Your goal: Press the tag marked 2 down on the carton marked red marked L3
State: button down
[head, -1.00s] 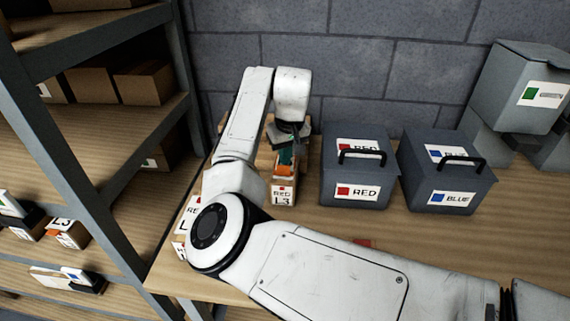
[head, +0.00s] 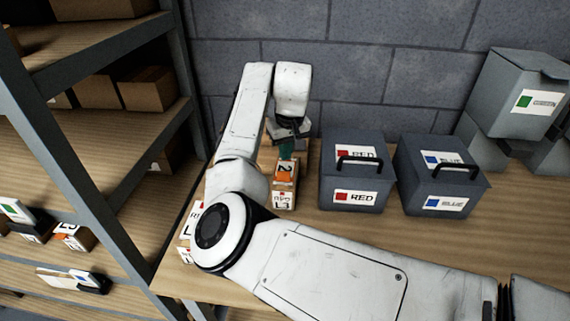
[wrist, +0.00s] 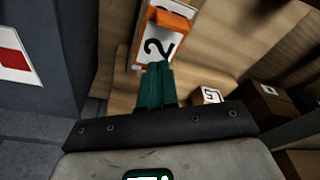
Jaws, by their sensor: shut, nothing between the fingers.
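The carton marked RED L3 (head: 284,198) stands on the table, left of the grey bins. The tag marked 2 (head: 285,171), white with an orange part, lies on top of it. In the wrist view the tag (wrist: 157,48) shows a black 2, with an orange piece (wrist: 171,19) at its far end. My gripper (head: 287,150) has green fingers closed together, with nothing held. It is at the tag's back end in the head view. In the wrist view the fingertips (wrist: 156,68) overlap the tag's near edge. I cannot tell whether they touch it.
A grey RED bin (head: 353,172) and a BLUE bin (head: 442,175) stand to the right. A green-marked bin (head: 520,95) is at the far right. Shelves (head: 120,150) with cartons stand at the left. A block wall is behind. Another labelled carton is partly hidden by my arm.

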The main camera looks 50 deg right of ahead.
notch_tip(320, 180, up, 4)
jog(key=p, duration=0.3)
jog(key=shift+r+p, duration=0.2)
jog(key=shift+p, duration=0.15)
dwell(0.4)
